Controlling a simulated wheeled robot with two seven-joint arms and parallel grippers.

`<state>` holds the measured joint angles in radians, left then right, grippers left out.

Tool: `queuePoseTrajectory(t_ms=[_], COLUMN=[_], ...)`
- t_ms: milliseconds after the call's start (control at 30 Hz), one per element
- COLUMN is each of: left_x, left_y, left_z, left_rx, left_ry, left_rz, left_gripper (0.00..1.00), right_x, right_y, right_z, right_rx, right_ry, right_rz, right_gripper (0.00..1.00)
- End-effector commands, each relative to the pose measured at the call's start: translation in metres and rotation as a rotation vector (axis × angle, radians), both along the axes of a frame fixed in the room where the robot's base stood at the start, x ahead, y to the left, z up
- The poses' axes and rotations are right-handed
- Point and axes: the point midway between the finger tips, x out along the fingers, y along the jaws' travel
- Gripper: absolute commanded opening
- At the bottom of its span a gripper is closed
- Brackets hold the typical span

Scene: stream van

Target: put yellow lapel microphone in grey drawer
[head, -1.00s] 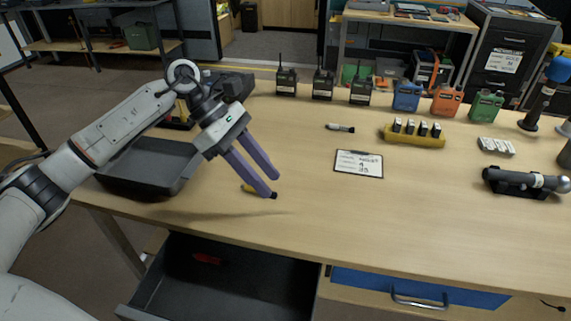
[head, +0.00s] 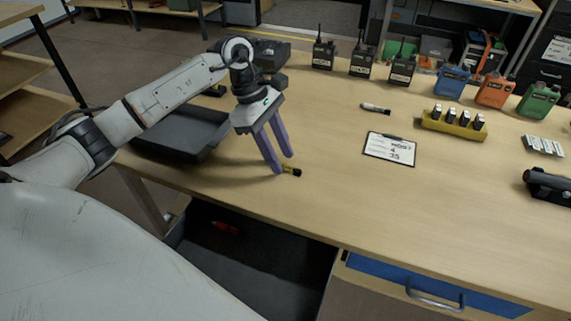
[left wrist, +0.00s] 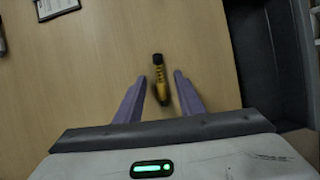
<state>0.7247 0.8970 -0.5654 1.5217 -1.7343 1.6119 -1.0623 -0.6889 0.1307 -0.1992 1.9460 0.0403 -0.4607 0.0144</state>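The yellow lapel microphone (head: 291,170), small with a black tip, lies on the table. In the left wrist view the microphone (left wrist: 160,82) lies between the fingers, with a gap on each side. My left gripper (head: 282,168) is open, fingers pointing down close to the table around the microphone; its fingers also show in the left wrist view (left wrist: 160,95). The grey drawer (head: 255,262) below the table's front edge is pulled open, with a small red object (head: 225,228) inside. My right gripper is not in view.
A dark grey tray (head: 180,135) stands on the table left of my gripper. A clipboard (head: 390,149), a marker-like item (head: 375,109) and a yellow holder (head: 453,126) lie to the right. The front middle of the table is clear.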

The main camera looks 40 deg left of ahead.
Motion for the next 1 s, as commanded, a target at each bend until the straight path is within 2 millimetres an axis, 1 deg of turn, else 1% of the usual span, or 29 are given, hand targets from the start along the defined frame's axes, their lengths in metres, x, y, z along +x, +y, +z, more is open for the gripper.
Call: queuePoseTrajectory(t_ms=[33,100,267,300,367,400,500,733,833,933,1000], left_x=[0.0,0.001,0.001,0.001,0.001,0.001,0.001,0.001,0.001,0.002,0.002], left_y=[-0.003,-0.004,-0.004,-0.004,-0.004,-0.004,-0.004,-0.004,-0.004,-0.004,-0.004], left_z=[-0.006,-0.01,-0.01,-0.01,-0.01,-0.01,-0.01,-0.009,-0.006,0.007,0.02], left_rx=[-0.002,0.0,0.0,0.0,0.0,0.0,0.0,-0.001,-0.001,0.0,0.0], left_ry=[0.002,0.0,-0.002,-0.001,-0.001,-0.001,-0.001,-0.002,-0.003,-0.006,-0.008], left_rz=[0.0,0.0,0.001,0.0,0.0,0.0,0.0,0.001,0.0,-0.001,-0.001], left_gripper=[0.35,0.35,0.35,0.32,0.22,0.15,0.0,0.0,0.0,0.0,0.0], right_x=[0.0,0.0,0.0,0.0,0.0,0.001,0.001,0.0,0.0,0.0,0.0], right_y=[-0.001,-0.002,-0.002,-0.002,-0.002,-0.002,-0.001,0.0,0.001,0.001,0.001], right_z=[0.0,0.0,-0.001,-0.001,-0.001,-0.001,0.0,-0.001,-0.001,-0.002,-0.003], right_rx=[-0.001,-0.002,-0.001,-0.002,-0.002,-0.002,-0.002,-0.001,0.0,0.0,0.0], right_ry=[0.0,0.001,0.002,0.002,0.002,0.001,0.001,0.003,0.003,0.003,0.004], right_rz=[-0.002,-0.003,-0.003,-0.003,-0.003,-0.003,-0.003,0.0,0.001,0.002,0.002], right_gripper=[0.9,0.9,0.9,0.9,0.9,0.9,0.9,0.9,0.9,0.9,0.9])
